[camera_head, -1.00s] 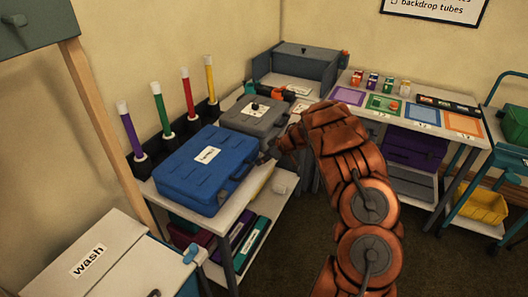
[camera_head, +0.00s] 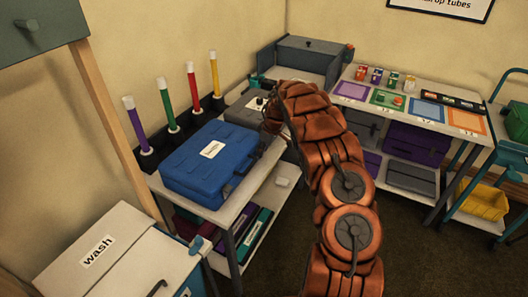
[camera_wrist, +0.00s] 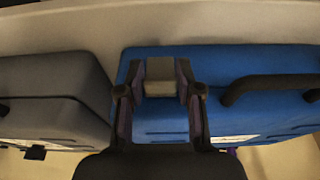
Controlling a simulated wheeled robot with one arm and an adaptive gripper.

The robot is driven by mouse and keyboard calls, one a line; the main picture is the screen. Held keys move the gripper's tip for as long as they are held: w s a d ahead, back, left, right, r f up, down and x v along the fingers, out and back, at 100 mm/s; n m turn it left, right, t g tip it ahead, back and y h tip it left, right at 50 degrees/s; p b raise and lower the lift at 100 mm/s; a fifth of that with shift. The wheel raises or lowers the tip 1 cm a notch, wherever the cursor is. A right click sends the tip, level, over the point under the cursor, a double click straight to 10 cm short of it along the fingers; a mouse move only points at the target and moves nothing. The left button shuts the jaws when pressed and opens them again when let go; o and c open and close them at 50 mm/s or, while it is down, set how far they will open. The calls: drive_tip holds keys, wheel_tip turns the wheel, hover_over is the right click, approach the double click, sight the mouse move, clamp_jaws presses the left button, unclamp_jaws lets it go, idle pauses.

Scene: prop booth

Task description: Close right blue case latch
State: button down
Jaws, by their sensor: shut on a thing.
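The blue case (camera_head: 205,165) lies shut on the white cart, with a label on its lid. It also shows in the wrist view (camera_wrist: 235,65), with its dark handle (camera_wrist: 265,88) to the right. My gripper (camera_wrist: 160,92) is at the end of the case's front beside the grey case. Its fingers are shut on a small grey-tan latch (camera_wrist: 162,72) at the blue case's edge. In the head view my gripper (camera_head: 268,128) is at the far right corner of the case. My arm hides the latch there, and whether it is fully down cannot be told.
A grey case (camera_head: 242,110) stands close behind the blue one; it also shows in the wrist view (camera_wrist: 50,95). Colored tubes (camera_head: 168,105) stand along the wall side. A table with colored mats (camera_head: 388,97) is at the right. A white wash bin (camera_head: 125,250) is in front.

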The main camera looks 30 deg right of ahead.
drive_tip(key=shift+w+a+g, duration=0.1)
drive_tip(key=shift+a+g, duration=0.05)
drive_tip(key=shift+g, duration=0.15)
idle(0.4)
drive_tip(key=c, duration=0.8)
unclamp_jaws()
drive_tip(key=shift+o, duration=0.2)
drive_tip(key=shift+r, duration=0.15)
drive_tip(key=v, duration=1.1)
drive_tip(key=shift+r, duration=0.4)
drive_tip(key=shift+a, duration=0.1)
